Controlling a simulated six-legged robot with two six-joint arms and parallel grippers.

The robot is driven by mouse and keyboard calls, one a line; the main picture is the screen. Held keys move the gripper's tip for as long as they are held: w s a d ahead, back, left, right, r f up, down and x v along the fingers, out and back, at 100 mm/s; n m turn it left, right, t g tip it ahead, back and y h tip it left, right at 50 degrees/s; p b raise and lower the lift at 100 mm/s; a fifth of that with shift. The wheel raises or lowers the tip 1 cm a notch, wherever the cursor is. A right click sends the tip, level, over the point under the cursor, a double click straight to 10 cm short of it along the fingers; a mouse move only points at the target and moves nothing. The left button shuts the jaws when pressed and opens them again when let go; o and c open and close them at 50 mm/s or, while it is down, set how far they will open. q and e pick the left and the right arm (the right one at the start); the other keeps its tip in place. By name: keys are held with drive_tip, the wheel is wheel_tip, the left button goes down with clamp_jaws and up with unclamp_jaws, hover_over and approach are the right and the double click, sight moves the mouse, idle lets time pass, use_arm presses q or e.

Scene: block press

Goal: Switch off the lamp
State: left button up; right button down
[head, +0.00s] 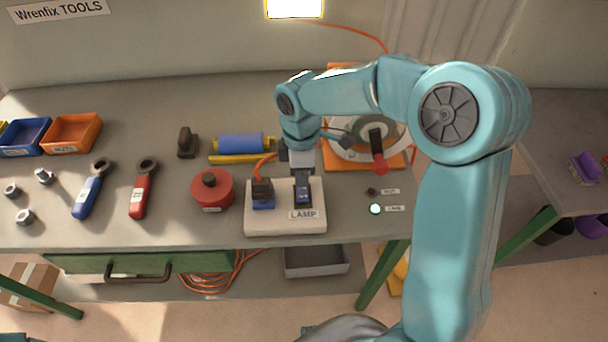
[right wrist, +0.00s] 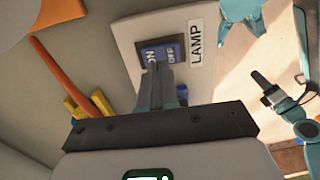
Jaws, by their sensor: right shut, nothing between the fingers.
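The lamp (head: 294,8) glows bright at the top of the head view. The blue LAMP switch (head: 303,197) sits on a pale box (head: 285,225) on the bench. In the right wrist view the switch (right wrist: 171,50) shows ON and OFF markings beside the LAMP label. My right gripper (head: 302,181) is shut and empty, pointing down at the switch. Its fingertips (right wrist: 157,68) overlap the switch's lower edge in the wrist view; whether they touch it I cannot tell. What looks like my left gripper (right wrist: 272,92) shows small at the right of the wrist view, its jaws unclear.
A second switch with a dark handle (head: 262,190) stands left on the same box. A red round part (head: 212,190) lies left of it. A machine with a red knob (head: 378,160) stands behind right. A small light (head: 376,209) glows on the bench.

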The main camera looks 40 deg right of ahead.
use_arm(q)
drive_tip(key=shift+d+r, duration=0.25)
drive_tip(key=shift+r, duration=0.2)
use_arm(e)
wheel_tip(320, 180, up, 11)
drive_tip(key=shift+w+d+r, duration=0.15)
drive_tip(key=shift+w, duration=0.1)
drive_tip(key=b, duration=0.2)
approach(303, 189)
drive_tip(key=shift+g+y, duration=0.3)
drive_tip(key=shift+g, duration=0.1)
drive_tip(key=f, duration=0.1)
drive_tip(key=s+a+f, duration=0.1)
drive_tip(key=f, duration=0.3)
drive_tip(key=shift+s+a+f, duration=0.2)
drive_tip(key=shift+s, duration=0.05)
drive_tip(key=shift+s+a+f, duration=0.1)
drive_tip(key=shift+s+f, duration=0.05)
drive_tip(key=shift+f, duration=0.45)
use_arm(q)
drive_tip(key=shift+f, duration=0.8)
